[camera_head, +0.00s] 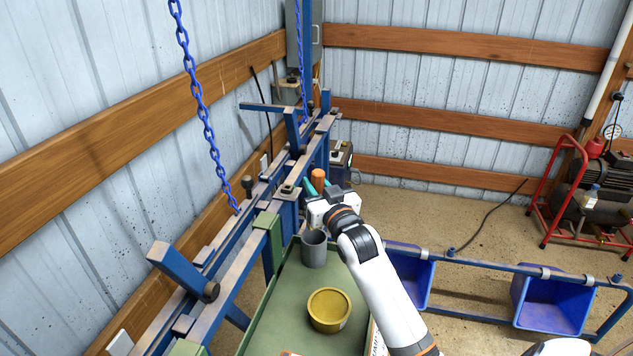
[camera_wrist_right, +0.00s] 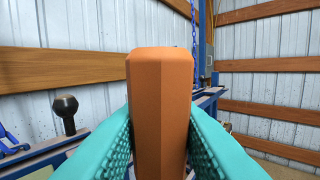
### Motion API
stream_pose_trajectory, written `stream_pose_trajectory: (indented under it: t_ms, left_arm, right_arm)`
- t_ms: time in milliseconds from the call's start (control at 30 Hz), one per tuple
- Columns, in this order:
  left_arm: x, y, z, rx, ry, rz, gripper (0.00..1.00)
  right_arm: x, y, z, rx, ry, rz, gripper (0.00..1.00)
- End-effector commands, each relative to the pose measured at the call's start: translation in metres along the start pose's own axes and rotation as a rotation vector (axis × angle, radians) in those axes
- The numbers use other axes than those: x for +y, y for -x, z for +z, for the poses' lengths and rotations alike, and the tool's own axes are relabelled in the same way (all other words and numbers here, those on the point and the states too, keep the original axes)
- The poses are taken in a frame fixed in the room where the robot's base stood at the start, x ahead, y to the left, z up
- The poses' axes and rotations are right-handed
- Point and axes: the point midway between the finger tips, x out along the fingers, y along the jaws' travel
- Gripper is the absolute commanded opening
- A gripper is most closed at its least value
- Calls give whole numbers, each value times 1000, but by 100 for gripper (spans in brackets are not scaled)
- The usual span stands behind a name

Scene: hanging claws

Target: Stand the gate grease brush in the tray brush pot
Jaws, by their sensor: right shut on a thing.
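The gate grease brush shows as an orange-brown handle (camera_head: 318,176) sticking up between the teal fingers of my right gripper (camera_head: 317,187). In the right wrist view the handle (camera_wrist_right: 162,110) stands upright, with the ribbed teal fingers (camera_wrist_right: 160,145) pressed on both its sides. Its bristle end is hidden. The grey brush pot (camera_head: 314,250) stands in the back of the green tray (camera_head: 268,325). The gripper is beyond the pot in the head view, beside the blue rail. My left gripper is not in view.
A yellow tub (camera_head: 329,309) sits in the tray in front of the pot. Blue rails (camera_head: 237,270) run along the left, with a blue chain (camera_head: 200,105) hanging above. Blue bins (camera_head: 550,300) hang at the right. A red-framed compressor (camera_head: 590,185) stands at far right.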

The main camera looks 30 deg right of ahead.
Motion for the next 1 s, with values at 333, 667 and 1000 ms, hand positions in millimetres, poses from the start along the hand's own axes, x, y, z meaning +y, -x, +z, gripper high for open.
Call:
stream_pose_trajectory:
  t_ms: [333,667,1000]
  left_arm:
    - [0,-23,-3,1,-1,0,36]
    - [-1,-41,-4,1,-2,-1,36]
    - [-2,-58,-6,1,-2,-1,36]
  right_arm:
    - [-1,3,-35,0,0,0,0]
    - [-2,5,-64,0,0,0,0]
    - [-3,8,-92,0,0,0,0]
